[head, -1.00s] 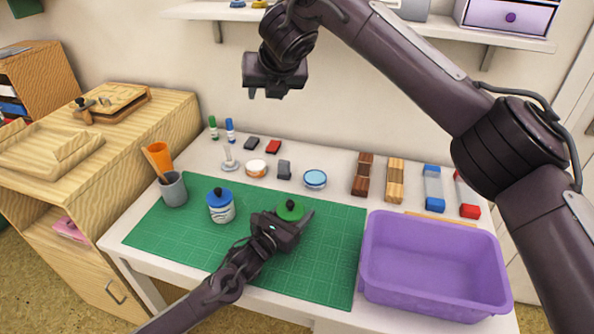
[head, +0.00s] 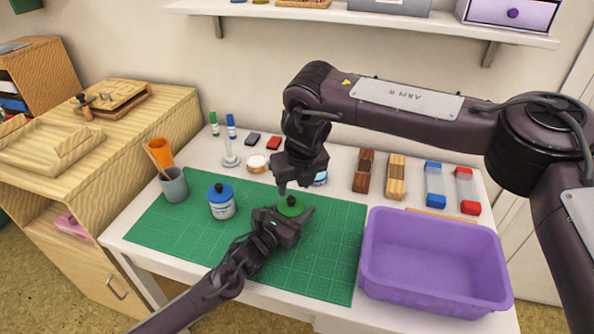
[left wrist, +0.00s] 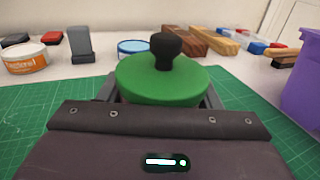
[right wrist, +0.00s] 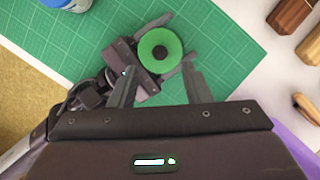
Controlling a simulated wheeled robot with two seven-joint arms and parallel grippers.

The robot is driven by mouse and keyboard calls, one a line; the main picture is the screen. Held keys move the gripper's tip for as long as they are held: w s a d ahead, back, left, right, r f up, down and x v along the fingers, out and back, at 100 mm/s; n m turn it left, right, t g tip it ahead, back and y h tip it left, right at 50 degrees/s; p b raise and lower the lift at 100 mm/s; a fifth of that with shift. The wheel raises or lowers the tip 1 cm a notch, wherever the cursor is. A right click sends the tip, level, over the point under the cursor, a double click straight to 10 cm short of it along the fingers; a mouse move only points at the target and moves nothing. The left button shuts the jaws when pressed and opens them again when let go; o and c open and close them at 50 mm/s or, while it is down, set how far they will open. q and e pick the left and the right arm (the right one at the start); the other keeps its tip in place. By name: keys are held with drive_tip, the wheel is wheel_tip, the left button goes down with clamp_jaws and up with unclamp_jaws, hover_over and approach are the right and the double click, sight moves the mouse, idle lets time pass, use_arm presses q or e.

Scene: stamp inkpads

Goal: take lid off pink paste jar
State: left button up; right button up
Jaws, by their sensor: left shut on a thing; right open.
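The jar with a green lid and black knob (head: 291,206) stands on the green mat. My left gripper (head: 283,215) is shut around its body from the front. In the left wrist view the green lid (left wrist: 162,80) sits on the jar; the body below is almost wholly hidden, so I cannot see the paste colour. My right gripper (head: 296,187) is open and points down just above the lid. In the right wrist view the lid (right wrist: 160,36) lies ahead of and between the open right fingers (right wrist: 157,70), not touching them as far as I can see.
A blue-lidded jar (head: 221,202) stands to the left on the mat (head: 170,232). A grey cup (head: 174,187) is at the mat's left edge. A purple bin (head: 432,298) stands at the right. Inkpads, wooden blocks and stamps line the back of the table.

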sight(291, 198)
drive_tip(key=x, duration=0.6)
clamp_jaws()
drive_tip(key=shift+w+r, duration=0.1)
drive_tip(key=shift+r, duration=0.1)
idle(0.8)
drive_tip(key=shift+r, duration=0.95)
